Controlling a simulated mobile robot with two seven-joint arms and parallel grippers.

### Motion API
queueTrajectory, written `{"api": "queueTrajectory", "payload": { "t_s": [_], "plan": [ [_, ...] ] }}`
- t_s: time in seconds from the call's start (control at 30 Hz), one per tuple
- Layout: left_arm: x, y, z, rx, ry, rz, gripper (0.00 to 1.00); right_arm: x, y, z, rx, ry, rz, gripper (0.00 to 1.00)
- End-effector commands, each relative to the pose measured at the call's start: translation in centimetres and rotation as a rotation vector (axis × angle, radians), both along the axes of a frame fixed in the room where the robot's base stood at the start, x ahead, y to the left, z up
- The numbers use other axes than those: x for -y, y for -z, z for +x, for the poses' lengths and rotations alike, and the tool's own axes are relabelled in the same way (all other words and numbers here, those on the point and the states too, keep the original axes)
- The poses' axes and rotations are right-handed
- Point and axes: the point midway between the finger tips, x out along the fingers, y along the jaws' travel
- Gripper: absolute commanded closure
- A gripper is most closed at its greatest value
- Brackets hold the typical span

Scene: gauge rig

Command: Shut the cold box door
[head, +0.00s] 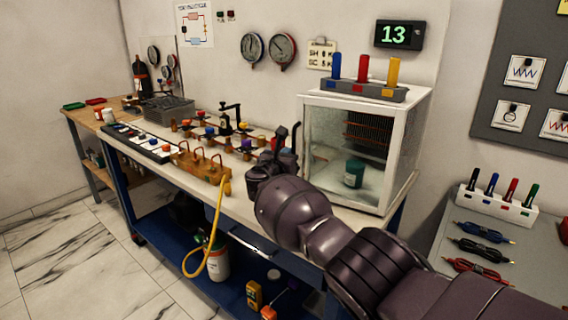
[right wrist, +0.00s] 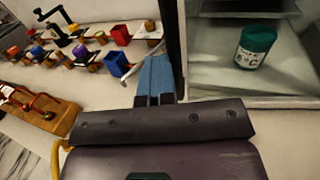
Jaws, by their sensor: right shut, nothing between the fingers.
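The cold box (head: 408,140) is a white-framed box with glass sides at the right end of the bench. A green jar (head: 353,173) stands inside; it also shows in the right wrist view (right wrist: 256,47). The front shows the inside clearly; I cannot tell how far its door stands open. My right gripper (head: 289,136) is just left of the box's front left edge, above the bench. In the right wrist view its fingers (right wrist: 155,78) are together and empty, beside the box's upright frame (right wrist: 192,45). Whether they touch it is unclear. My left gripper is out of view.
A rack (head: 362,91) with blue, red and yellow tubes stands on the box. A wooden block (head: 200,165) with copper loops and several coloured blocks crowd the bench left of my right gripper. A yellow hose (head: 217,222) hangs off the front edge. A side table (head: 500,255) holds coiled leads.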

Motion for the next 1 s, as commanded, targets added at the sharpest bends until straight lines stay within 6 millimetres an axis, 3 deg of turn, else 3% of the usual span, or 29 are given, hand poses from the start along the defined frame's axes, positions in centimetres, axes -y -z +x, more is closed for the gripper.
{"api": "queueTrajectory", "payload": {
  "t_s": [0.03,0.5,1.0],
  "plan": [
    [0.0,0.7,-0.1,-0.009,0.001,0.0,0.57,1.0,1.2,0.7,-0.011,0.017,-0.002,1.0],
    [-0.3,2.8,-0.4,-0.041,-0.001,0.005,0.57,1.9,1.0,3.8,-0.01,0.016,-0.002,1.0],
    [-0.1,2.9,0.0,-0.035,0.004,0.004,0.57,2.0,0.4,4.2,-0.006,0.015,-0.002,1.0]
  ]
}}
